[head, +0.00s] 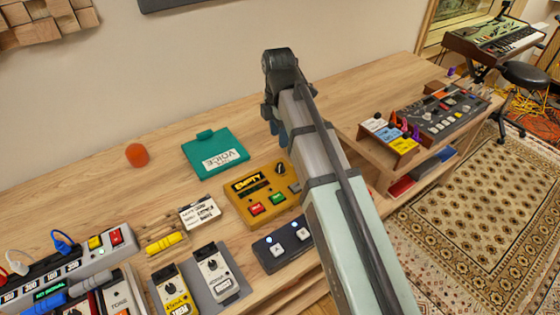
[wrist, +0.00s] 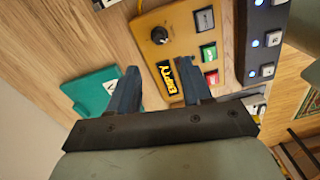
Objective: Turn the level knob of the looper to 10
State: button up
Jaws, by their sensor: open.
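The looper is a yellow-orange box (head: 238,205) with a display reading EMPTY and red and green buttons, and it also shows in the wrist view (wrist: 142,24). Its black round knob (wrist: 158,35) stands near one corner; in the head view the knob (head: 280,169) shows beside my arm. Its pointer setting is too small to read. My gripper (wrist: 158,68) is open and empty. Its two dark blue fingers are apart, and in the wrist view the knob appears beyond the gap between them. In the head view my arm mostly hides the fingers and covers the looper's right side.
A teal VOICE box (head: 215,152) lies behind the looper, and an orange rounded object (head: 137,155) stands left of it. A dark pedal (head: 272,256) with white buttons sits in front. Other pedals crowd the left front. The desk's back is mostly clear.

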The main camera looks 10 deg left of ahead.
aim_at(280, 164)
notch_tip(280, 164, down, 11)
jog(key=shift+s+d+f, duration=0.1)
jog(key=shift+f, duration=0.05)
dwell(0.4)
jog(key=shift+c, duration=0.5)
grip_shut()
